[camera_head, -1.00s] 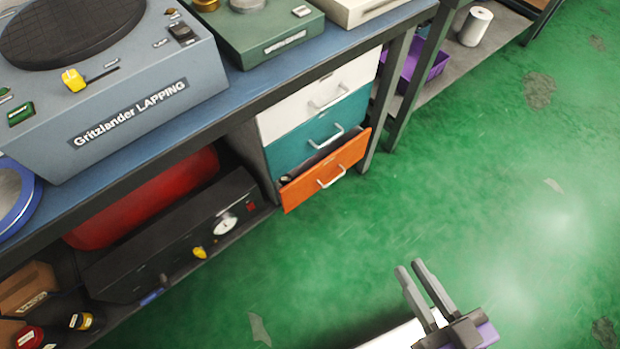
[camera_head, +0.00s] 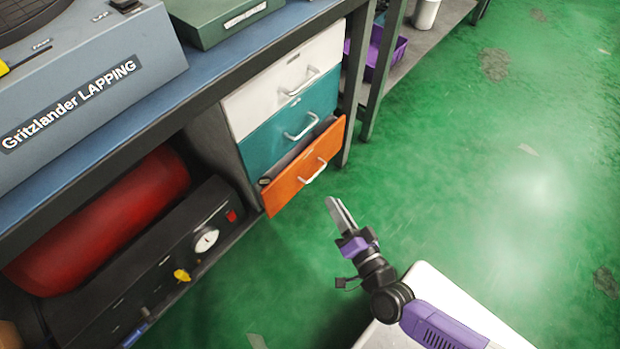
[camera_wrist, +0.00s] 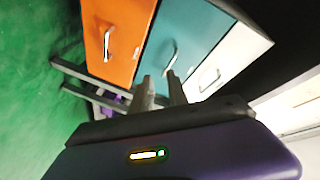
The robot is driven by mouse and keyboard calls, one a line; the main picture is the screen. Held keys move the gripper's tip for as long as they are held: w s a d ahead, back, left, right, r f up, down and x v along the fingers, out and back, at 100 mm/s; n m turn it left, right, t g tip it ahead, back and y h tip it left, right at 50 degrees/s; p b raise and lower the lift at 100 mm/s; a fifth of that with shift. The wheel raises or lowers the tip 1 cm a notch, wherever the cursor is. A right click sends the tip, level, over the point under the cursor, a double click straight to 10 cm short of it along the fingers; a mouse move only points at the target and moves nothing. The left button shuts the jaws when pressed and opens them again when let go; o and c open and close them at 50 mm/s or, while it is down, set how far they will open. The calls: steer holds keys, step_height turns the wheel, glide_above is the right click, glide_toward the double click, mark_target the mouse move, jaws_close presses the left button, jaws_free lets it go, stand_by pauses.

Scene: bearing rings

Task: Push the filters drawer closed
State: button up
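The orange bottom drawer (camera_head: 304,172) of the cabinet under the workbench stands partly pulled out, with dark contents showing over its front edge. It has a pale bar handle. I cannot read a label on it. My gripper (camera_head: 338,211) is in front of and below the drawer in the head view, apart from it. Its two fingers look close together there. In the wrist view the fingers (camera_wrist: 161,92) show a gap with nothing between them, and the orange front (camera_wrist: 117,40) is at the upper left.
The teal drawer (camera_head: 281,132) and white drawer (camera_head: 293,75) above look shut. A black unit with a gauge (camera_head: 206,240) and a red cylinder (camera_head: 115,215) lie under the bench to the left. A bench leg (camera_head: 350,100) is right of the cabinet. Green floor is free to the right.

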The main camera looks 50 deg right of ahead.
mark_target(318, 172)
steer(key=shift+w+d+f+m+g+h+b, duration=0.8)
steer(key=shift+w+d+f+m+b, duration=0.8)
steer(key=shift+w+f, duration=1.1)
steer(key=shift+w+d+f+m+g+h+b, duration=0.75)
steer(key=shift+w+d+f+m+b, duration=0.35)
steer(key=shift+w+d+f+m, duration=1.1)
steer(key=shift+w+d+f+m+g+h+b, duration=0.75)
steer(key=shift+w+d+f+m+b, duration=0.6)
steer(key=shift+w+d+f, duration=1.25)
steer(key=shift+w+a+f, duration=0.25)
steer(key=shift+w+a, duration=0.25)
steer(key=shift+w, duration=0.2)
jaws_close()
